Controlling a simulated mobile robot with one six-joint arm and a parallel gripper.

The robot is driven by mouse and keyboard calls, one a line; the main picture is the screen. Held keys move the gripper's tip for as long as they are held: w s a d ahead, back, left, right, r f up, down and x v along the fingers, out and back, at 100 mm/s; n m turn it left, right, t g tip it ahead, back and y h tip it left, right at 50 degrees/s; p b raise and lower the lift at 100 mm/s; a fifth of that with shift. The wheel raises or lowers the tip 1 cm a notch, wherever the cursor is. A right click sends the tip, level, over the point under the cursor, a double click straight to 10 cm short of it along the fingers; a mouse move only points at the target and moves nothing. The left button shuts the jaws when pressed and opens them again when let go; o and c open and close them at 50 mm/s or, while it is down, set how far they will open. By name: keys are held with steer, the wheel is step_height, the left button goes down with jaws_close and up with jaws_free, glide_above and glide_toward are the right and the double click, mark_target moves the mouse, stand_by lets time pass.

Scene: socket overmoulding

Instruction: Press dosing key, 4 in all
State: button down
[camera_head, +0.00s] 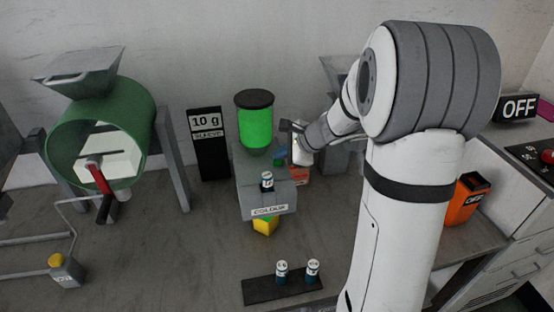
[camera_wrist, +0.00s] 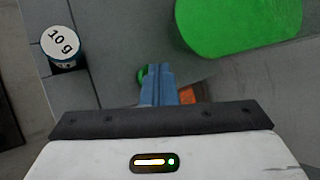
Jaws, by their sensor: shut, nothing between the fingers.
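The grey dosing unit (camera_head: 252,205), labelled "COLOUR", stands mid-table with a green-filled, dark-lidded container (camera_head: 255,125) at its back. A small green round part, perhaps the dosing key (camera_wrist: 142,77), shows in the wrist view, partly hidden behind my fingers. My gripper (camera_head: 282,158) is at the right side of the unit, close to the green container. In the wrist view my gripper (camera_wrist: 158,70) is shut and empty, its tips overlapping the green part; I cannot tell if they touch it. A small cup (camera_head: 267,181) stands on the unit; its lid reads "10 g" in the wrist view (camera_wrist: 60,42).
A black sign (camera_head: 207,145) reads "10 g". Two cups (camera_head: 282,272) stand on a dark strip (camera_head: 258,291) in front. A yellow block (camera_head: 265,226) sits below the unit's front. A green drum machine (camera_head: 140,120) is left; an orange bin (camera_head: 466,200) is right, beyond my arm.

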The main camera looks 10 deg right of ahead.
mark_target(281, 161)
stand_by(0.4)
steer(key=shift+r+p, duration=0.75)
steer(key=shift+r, duration=0.2)
steer(key=shift+r, duration=0.15)
step_height(281, 161, up, 5)
steer(key=p, duration=0.3)
steer(key=shift+p, duration=0.4)
stand_by(1.6)
